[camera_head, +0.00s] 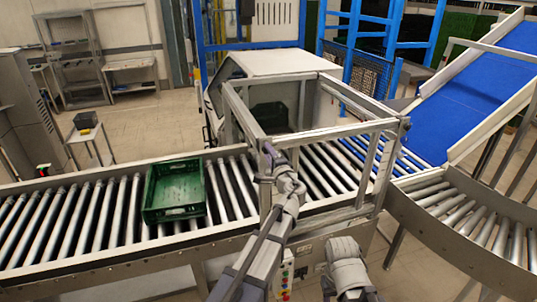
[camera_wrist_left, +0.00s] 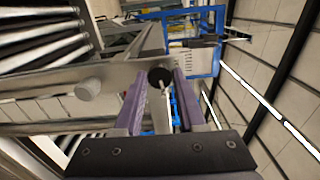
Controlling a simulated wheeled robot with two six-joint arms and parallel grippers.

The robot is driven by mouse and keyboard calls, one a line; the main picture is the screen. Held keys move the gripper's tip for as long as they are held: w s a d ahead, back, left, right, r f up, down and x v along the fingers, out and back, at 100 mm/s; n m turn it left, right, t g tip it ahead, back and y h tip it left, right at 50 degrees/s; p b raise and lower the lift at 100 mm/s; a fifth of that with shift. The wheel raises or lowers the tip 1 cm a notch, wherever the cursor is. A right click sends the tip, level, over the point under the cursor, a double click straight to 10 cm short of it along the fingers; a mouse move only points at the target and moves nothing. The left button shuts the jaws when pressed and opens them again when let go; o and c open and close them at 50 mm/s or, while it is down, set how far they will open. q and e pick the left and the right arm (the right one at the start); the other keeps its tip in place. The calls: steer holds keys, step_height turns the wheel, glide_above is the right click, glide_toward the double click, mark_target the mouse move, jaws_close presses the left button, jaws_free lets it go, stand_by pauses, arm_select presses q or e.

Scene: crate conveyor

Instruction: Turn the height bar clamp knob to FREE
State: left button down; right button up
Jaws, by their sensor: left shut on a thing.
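In the left wrist view, a round black knob (camera_wrist_left: 160,76) with a pale line on or below it sits between the purple fingers of my left gripper (camera_wrist_left: 160,88). The fingers are shut on it at their tips. I cannot read any FREE mark or tell the knob's setting. In the head view, my left gripper (camera_head: 268,163) is at the near left post of the grey metal frame over the conveyor, and it hides the knob there. Part of my right arm shows at the bottom, but its fingers are out of view.
A green crate (camera_head: 174,190) stands on the roller conveyor (camera_head: 105,215) left of the frame (camera_head: 330,133). A darker crate (camera_head: 268,116) is behind the frame. A blue belt (camera_head: 470,100) slopes up at right.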

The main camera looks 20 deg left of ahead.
arm_select(q)
steer(key=shift+m, duration=0.6)
steer(key=c, duration=0.5)
jaws_free()
steer(key=shift+d, duration=0.1)
steer(key=v, duration=0.7)
steer(key=shift+s+d, duration=0.2)
steer(key=shift+s, duration=0.15)
